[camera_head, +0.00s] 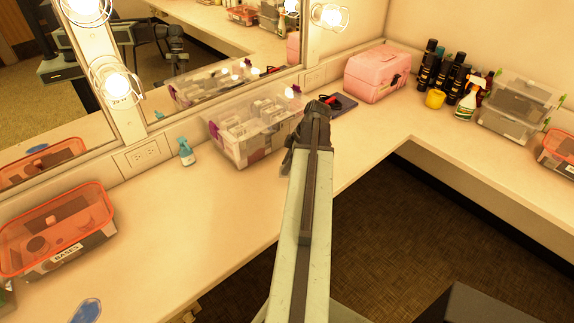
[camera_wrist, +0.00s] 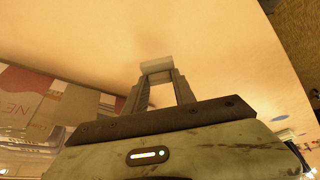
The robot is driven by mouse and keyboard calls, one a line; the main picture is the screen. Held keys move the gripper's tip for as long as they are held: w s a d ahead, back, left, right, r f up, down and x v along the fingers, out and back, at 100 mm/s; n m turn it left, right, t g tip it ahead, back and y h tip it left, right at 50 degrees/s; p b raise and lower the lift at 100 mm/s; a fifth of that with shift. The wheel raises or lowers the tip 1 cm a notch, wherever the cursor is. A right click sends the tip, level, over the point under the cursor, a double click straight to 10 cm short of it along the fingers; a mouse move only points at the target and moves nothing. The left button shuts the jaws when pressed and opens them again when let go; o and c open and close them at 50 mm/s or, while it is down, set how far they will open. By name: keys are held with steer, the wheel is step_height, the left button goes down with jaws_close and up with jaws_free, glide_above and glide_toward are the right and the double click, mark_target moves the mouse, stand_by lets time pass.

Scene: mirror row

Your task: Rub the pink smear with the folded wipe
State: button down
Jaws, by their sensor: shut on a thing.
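The pale folded wipe (camera_wrist: 157,66) is held between the fingertips of my gripper (camera_wrist: 157,78) in the wrist view. Both dark fingers close in on it from either side. The cream counter fills the picture behind it; I cannot tell whether the wipe touches the counter. In the head view my arm reaches over the counter edge beside a clear box, and the arm hides the fingertips and the wipe. I see no pink smear in either view.
A clear box of packets (camera_head: 250,130) stands just left of my arm. A spray bottle (camera_head: 186,152) and an orange-lidded tub (camera_head: 60,230) are further left. A pink case (camera_head: 376,74) and several dark bottles stand at the back right. The front-left counter is mostly clear.

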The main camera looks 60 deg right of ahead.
steer(key=shift+r+p, duration=0.5)
steer(key=shift+r, duration=0.45)
step_height(320, 180, up, 3)
steer(key=p, duration=0.3)
steer(key=shift+r, duration=0.15)
